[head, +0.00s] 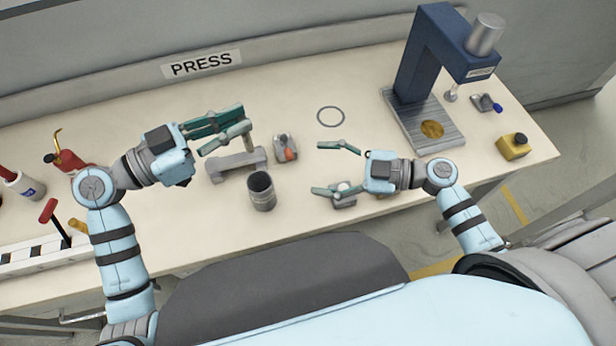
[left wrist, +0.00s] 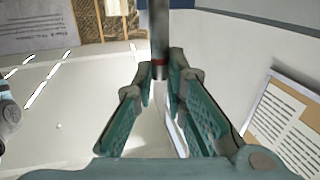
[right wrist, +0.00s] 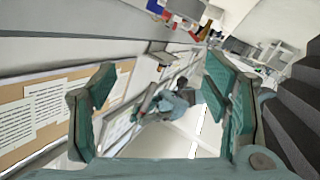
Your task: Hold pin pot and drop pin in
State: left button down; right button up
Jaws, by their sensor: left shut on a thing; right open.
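The pot (head: 261,197) is a dark grey cup. It stands upright and open at the top on the bench, between my two grippers. My left gripper (head: 246,117) is above and left of the pot, over a grey cradle (head: 228,170). In the left wrist view its fingers are shut on a metal pin (left wrist: 159,35) with a red band.
A small grey fixture with an orange part (head: 287,150) sits behind the pot. Another small grey fixture (head: 345,200) is below my right gripper. A blue press (head: 418,65) and yellow button box (head: 513,147) stand at the right. Red-handled tools (head: 48,211) are at the left.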

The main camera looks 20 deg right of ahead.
aim_at(272, 185)
jog(key=w+a+f+m, duration=0.1)
jog(key=a+f, duration=0.2)
jog(key=a, duration=0.1)
jog(key=w+a+f+m+g+h, duration=0.1)
jog(key=w+a+f, duration=0.1)
jog(key=a, duration=0.3)
jog(key=w+a+f+m+g+h, duration=0.1)
jog(key=a+f, duration=0.2)
jog(key=a, duration=0.2)
jog(key=shift+w+f, duration=0.3)
jog(key=shift+d, duration=0.1)
jog(key=shift+c, duration=0.2)
jog(key=c, duration=1.2)
